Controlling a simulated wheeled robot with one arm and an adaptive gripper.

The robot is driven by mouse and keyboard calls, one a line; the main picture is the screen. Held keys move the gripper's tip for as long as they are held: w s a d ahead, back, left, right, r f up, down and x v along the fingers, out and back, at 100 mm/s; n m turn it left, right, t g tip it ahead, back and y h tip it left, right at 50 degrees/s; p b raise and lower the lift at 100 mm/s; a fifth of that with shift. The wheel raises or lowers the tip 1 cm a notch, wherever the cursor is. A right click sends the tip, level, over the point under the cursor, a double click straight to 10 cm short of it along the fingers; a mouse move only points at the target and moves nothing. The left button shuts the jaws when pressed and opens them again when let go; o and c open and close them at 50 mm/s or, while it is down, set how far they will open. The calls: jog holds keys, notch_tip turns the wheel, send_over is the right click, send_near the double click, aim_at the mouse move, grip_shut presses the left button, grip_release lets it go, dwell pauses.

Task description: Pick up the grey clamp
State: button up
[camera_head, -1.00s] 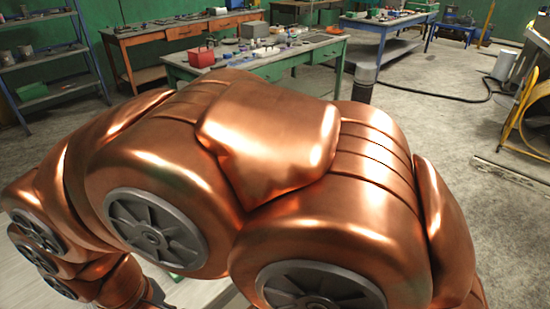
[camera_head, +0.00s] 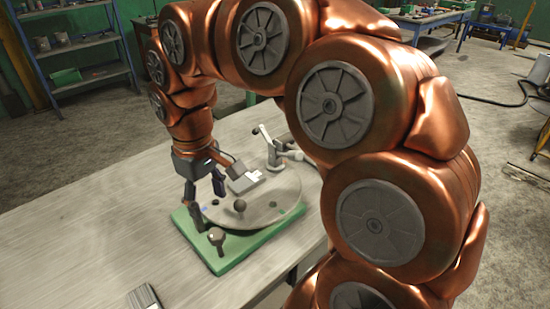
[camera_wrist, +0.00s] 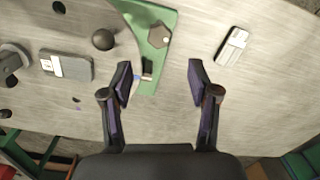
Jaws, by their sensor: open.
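My gripper (camera_head: 207,202) is open and empty, pointing down at the left edge of a green base plate (camera_head: 228,262). In the wrist view its fingers (camera_wrist: 160,72) stand wide apart, over the plate's edge and bare tabletop. A grey, lever-like fitting with a dark ball end (camera_head: 275,152) stands at the far side of the round disc and looks most like a clamp. A grey block with a pale top (camera_head: 246,182) lies on the disc; it also shows in the wrist view (camera_wrist: 66,66). I cannot tell for sure which is the grey clamp.
The disc (camera_head: 268,208) on the plate bears a dark ball knob (camera_head: 240,206). A small grey block (camera_head: 145,296) lies apart on the table (camera_head: 100,245). The tabletop to the left is clear.

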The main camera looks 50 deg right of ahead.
jog(key=w+d+r, duration=0.2)
jog(key=w+d, duration=0.3)
jog(key=d, duration=0.1)
jog(key=m, duration=0.3)
send_over(275, 143)
jog(key=shift+a+r, duration=0.25)
jog(key=shift+r, duration=0.05)
jog(key=shift+s+d+f, duration=0.1)
jog(key=shift+d+f, duration=0.1)
jog(key=shift+f, duration=0.15)
jog(key=shift+d+f+p, duration=0.15)
jog(key=shift+f+p, duration=1.15)
jog(key=shift+f, duration=2.3)
grip_shut()
